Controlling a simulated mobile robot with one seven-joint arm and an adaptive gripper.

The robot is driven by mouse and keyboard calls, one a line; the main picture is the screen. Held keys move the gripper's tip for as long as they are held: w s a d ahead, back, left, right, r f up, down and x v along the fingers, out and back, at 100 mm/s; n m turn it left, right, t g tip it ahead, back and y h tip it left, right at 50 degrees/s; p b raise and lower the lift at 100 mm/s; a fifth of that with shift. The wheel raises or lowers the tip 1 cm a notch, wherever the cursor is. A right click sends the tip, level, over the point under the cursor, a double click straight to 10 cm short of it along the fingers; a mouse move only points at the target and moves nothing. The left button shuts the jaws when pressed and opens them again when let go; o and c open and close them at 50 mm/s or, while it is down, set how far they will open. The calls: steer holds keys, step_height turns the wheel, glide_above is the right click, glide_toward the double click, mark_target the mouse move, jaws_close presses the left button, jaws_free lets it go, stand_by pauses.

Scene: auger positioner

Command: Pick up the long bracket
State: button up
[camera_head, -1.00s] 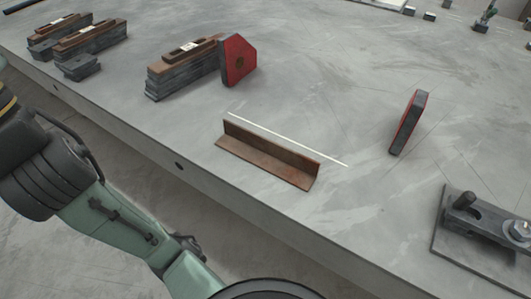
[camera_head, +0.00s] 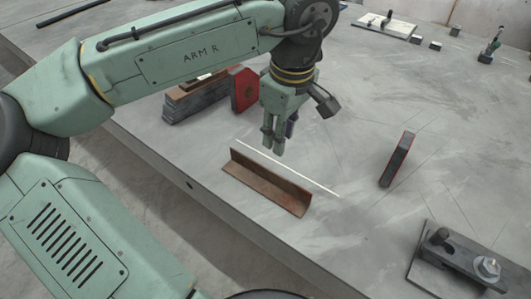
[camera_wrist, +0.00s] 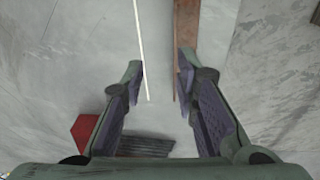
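The long bracket (camera_head: 266,184) is a rusty brown angle piece lying on the grey table near its front edge. In the wrist view the bracket (camera_wrist: 186,50) runs up from beside the right fingertip. My gripper (camera_head: 273,146) hangs fingers-down above the table, just behind the bracket's left part. In the wrist view my gripper (camera_wrist: 162,72) is open and empty, its fingers well apart. The bracket's end passes close to the right finger, which partly hides it; I cannot tell whether they touch. A thin white line (camera_wrist: 141,45) lies by the left finger.
A red magnet block (camera_head: 244,89) and stacked dark plates (camera_head: 190,103) stand behind my gripper to the left. A clamp fixture (camera_head: 462,262) sits at the lower right. The table between is clear.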

glide_above(268, 169)
steer(key=shift+n+g+y, duration=0.3)
steer(key=f, duration=0.5)
steer(key=shift+s+d+f, duration=0.2)
steer(key=shift+s+d, duration=0.1)
steer(key=shift+d, duration=0.1)
steer(key=shift+w+a+f+p, duration=0.15)
steer(key=shift+f+p, duration=0.1)
steer(key=shift+f, duration=0.7)
steer(key=shift+w+a+f+p, duration=0.1)
steer(key=shift+f+p, duration=0.1)
steer(key=shift+f, duration=0.75)
steer(key=shift+w+a+f+p, duration=0.15)
steer(key=shift+f+p, duration=0.1)
steer(key=shift+f, duration=0.7)
steer(key=shift+s, duration=0.1)
steer(key=shift+c, duration=0.6)
jaws_close()
